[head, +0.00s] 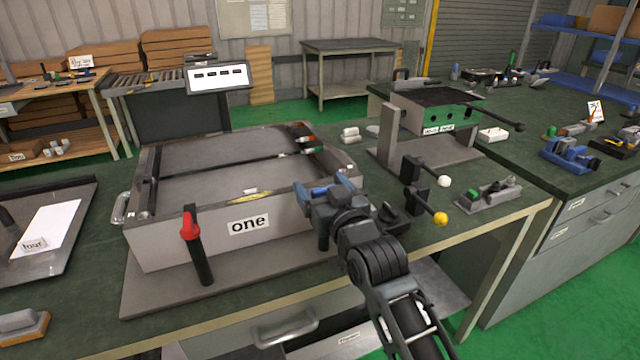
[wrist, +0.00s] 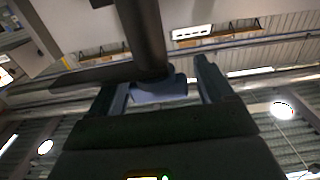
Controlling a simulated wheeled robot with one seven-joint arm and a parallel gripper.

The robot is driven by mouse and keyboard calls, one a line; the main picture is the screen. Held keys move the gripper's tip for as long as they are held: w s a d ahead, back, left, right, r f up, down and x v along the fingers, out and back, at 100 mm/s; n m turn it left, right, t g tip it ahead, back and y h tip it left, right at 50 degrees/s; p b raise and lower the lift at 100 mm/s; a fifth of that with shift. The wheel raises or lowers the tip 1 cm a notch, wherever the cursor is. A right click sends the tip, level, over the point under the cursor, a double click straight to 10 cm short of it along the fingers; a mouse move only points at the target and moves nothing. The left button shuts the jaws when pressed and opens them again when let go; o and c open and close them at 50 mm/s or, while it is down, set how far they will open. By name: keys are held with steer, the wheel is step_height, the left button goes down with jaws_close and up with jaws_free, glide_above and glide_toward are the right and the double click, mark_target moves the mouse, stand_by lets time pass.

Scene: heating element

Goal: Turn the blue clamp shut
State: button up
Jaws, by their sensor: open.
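A grey box labelled "one" (head: 249,225) stands on a base plate on the green bench. The blue clamp (head: 321,190) is at the box's front right corner, mostly hidden behind my gripper in the head view. My gripper (head: 322,187) is open with its fingers on either side of the blue part. In the wrist view, a blue piece (wrist: 160,91) with a dark bar (wrist: 140,35) above it shows between the spread fingers of my gripper (wrist: 162,82). I cannot tell whether the fingers touch it.
A red-tipped clamp handle (head: 193,235) stands upright at the box's front left. Levers with a white knob (head: 444,181) and a yellow knob (head: 440,219) stick out to the right of my gripper. A dark tray (head: 45,228) lies at far left.

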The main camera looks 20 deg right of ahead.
steer(key=shift+w, duration=0.35)
steer(key=shift+c, duration=0.5)
steer(key=c, duration=1.3)
